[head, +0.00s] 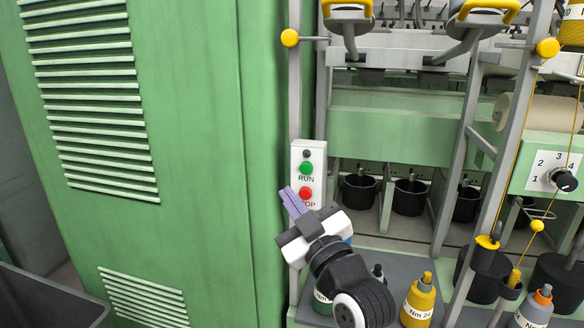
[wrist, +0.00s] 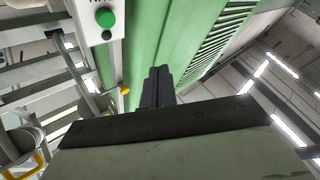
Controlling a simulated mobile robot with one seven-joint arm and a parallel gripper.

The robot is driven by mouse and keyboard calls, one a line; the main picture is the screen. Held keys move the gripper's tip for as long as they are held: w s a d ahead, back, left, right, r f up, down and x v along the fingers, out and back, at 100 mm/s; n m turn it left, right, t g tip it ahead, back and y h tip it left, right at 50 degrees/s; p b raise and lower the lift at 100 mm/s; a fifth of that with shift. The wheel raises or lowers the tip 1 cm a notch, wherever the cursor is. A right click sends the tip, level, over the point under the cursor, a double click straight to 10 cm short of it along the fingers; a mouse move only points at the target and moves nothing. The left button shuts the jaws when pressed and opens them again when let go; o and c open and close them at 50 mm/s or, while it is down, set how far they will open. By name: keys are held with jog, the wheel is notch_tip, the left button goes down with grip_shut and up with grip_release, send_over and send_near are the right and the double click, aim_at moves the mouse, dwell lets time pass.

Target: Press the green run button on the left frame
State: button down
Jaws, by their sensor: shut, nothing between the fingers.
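The green run button (head: 306,168) sits on a small white control box (head: 319,158) on the frame's grey post, above a red stop button (head: 305,194). My gripper (head: 291,200) is shut and empty. In the head view its purple fingertips are just below and left of the run button, and they overlap the box's lower left edge. I cannot tell whether they touch it. In the wrist view the green button (wrist: 105,18) shows at the upper left, and the dark shut fingers (wrist: 157,82) are in the middle, apart from it.
A large green cabinet (head: 215,130) with vents stands to the left. Several black pots (head: 410,196) line the frame behind. A numbered dial (head: 564,180) is at the far right.

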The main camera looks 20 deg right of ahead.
jog(key=shift+d+f, duration=0.15)
jog(key=shift+d, duration=0.15)
send_near(300, 167)
jog(key=w+a+r, duration=0.2)
jog(key=w+a, duration=0.1)
jog(key=w, duration=0.1)
jog(key=shift+w+d, duration=0.3)
jog(key=shift+d, duration=0.1)
dwell(2.0)
jog(key=shift+w+d+b, duration=0.2)
jog(key=shift+w+b, duration=0.15)
jog(key=shift+b, duration=0.15)
jog(key=shift+w+d+b, duration=0.3)
jog(key=shift+w, duration=0.1)
dwell(0.6)
jog(key=shift+s+a, duration=0.1)
jog(key=shift+s, duration=0.05)
jog(key=shift+s+a, duration=0.45)
jog(key=shift+s, duration=0.15)
